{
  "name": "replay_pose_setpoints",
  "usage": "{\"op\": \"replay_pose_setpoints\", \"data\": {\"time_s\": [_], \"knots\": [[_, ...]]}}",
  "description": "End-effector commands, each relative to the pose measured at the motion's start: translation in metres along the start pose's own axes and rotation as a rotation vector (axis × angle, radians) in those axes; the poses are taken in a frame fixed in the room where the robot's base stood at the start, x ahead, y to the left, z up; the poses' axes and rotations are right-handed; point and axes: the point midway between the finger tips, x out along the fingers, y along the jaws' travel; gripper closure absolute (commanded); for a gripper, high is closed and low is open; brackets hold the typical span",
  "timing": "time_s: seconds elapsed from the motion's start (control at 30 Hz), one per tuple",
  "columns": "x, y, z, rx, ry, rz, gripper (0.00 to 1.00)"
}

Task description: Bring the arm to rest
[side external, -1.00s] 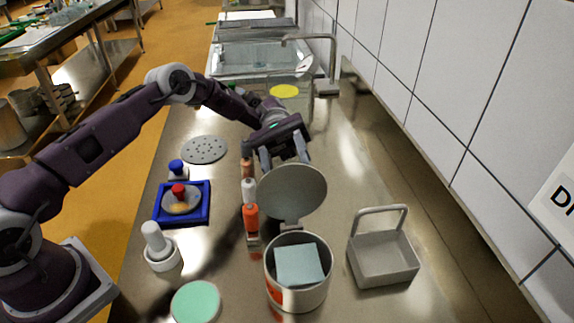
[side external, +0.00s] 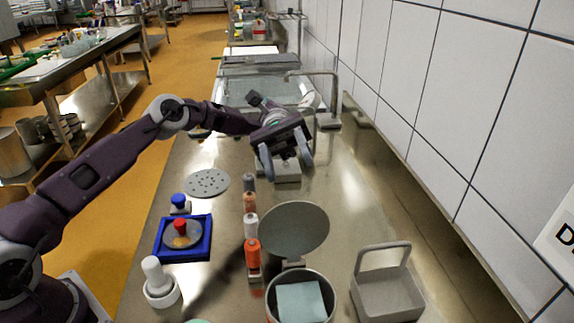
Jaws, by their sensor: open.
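My gripper (side external: 289,172) is open and empty. It hangs above the far part of the steel bench, beyond the round grey lid and in front of the sink. The fingers point down toward the bench and look clear of everything beside them. A light block-like thing (side external: 287,171) shows behind and between the fingers; I cannot tell what it is.
Nearer stand a bin (side external: 272,308) with a pale blue cloth (side external: 301,301) and raised lid (side external: 294,229), a grey basket (side external: 388,290), bottles (side external: 252,253), a blue tray (side external: 160,254), a white-knobbed piece (side external: 153,270) and a perforated disc (side external: 207,183). A tiled wall (side external: 420,100) bounds the right.

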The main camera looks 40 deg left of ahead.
Motion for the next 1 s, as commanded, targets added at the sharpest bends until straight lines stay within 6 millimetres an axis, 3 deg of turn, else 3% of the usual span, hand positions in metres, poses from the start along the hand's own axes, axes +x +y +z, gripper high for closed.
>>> {"op": "replay_pose_setpoints", "data": {"time_s": [0.07, 0.17, 0.33, 0.47, 0.7, 0.83, 1.0], "knots": [[0.003, 0.001, 0.002, 0.001, 0.016, -0.01, 0.52], [0.026, 0.005, 0.013, 0.002, 0.134, -0.084, 0.52], [0.082, -0.016, 0.034, 0.043, 0.563, -0.314, 0.52], [0.098, -0.055, 0.052, 0.115, 0.904, -0.477, 0.52], [0.097, -0.15, 0.098, 0.319, 1.467, -0.727, 0.52], [0.095, -0.197, 0.111, 0.441, 1.683, -0.82, 0.52], [0.095, -0.227, 0.112, 0.538, 1.819, -0.879, 0.52]]}}
